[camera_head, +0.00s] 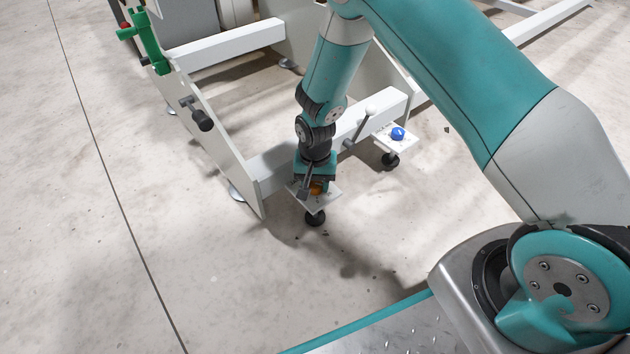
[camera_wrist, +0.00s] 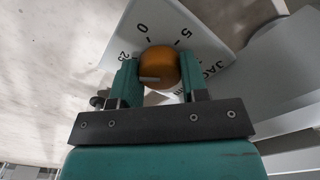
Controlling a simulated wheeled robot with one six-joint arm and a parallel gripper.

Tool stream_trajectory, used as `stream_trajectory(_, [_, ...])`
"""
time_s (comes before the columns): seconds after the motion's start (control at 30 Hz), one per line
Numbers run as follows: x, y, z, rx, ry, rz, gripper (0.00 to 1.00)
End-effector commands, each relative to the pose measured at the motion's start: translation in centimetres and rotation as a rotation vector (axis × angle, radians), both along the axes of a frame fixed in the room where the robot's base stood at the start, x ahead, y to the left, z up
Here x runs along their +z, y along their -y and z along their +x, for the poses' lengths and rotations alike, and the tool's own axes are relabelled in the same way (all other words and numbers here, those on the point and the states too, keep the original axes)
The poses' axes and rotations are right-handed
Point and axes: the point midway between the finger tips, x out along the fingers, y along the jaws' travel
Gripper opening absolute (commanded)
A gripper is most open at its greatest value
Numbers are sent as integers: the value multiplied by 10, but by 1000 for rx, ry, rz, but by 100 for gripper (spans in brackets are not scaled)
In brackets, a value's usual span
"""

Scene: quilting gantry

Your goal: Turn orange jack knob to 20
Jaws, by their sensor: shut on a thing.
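The orange jack knob (camera_wrist: 160,66) sits on a white dial plate (camera_wrist: 208,47) in the wrist view. The figures 0 and 5, part of a figure starting with 2, and part of the word JACK show around it. A short pale mark on the knob lies towards its lower left; I cannot tell which figure it points to. My gripper (camera_wrist: 158,82) is shut on the knob, one finger on each side. In the head view my gripper (camera_head: 312,181) points down at the plate, and only a bit of the orange knob (camera_head: 317,188) shows past it.
A blue knob (camera_head: 397,133) on a second white plate stands to the right, by a lever with a pale ball (camera_head: 371,111). The white frame beam (camera_head: 274,165) runs behind my gripper. A green clamp (camera_head: 150,40) is at upper left. Floor at left and front is clear.

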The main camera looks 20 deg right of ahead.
Motion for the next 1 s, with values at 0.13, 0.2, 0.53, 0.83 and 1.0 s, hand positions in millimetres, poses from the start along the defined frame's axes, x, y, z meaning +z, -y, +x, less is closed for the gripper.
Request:
stream_trajectory(0.13, [4,0,-1,69,-2,0,17])
stream_trajectory(0.2, [5,0,-1,117,-2,0,17])
stream_trajectory(0.53, [5,0,-1,415,-3,0,17])
stream_trajectory(0.83, [4,0,-1,689,-2,0,17])
stream_trajectory(1.0, [3,0,-1,818,-2,1,17])
